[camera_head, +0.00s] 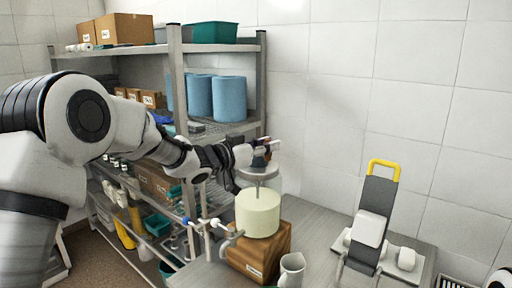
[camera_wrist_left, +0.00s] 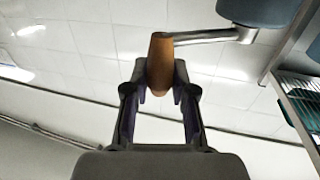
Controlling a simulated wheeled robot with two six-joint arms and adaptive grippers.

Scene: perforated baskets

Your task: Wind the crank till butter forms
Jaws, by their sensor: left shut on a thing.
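The churn has a pale cream cylindrical body (camera_head: 258,213) with a grey lid (camera_head: 258,174), and it sits on a wooden block (camera_head: 275,245). My left gripper (camera_head: 264,155) reaches in from the left and is above the lid. In the left wrist view, the crank's brown wooden handle (camera_wrist_left: 160,60) stands between the fingertips of the left gripper (camera_wrist_left: 160,78), which is shut on it. A metal crank arm (camera_wrist_left: 205,37) runs from the handle to a blue-grey part (camera_wrist_left: 255,12). The inside of the churn is hidden.
A metal shelf rack (camera_head: 175,75) with boxes and blue rolls (camera_head: 229,98) stands behind my left arm. A pale jug (camera_head: 291,270) stands beside the block. A dark stand with a yellow handle (camera_head: 384,163) is at right on the grey table (camera_head: 322,232).

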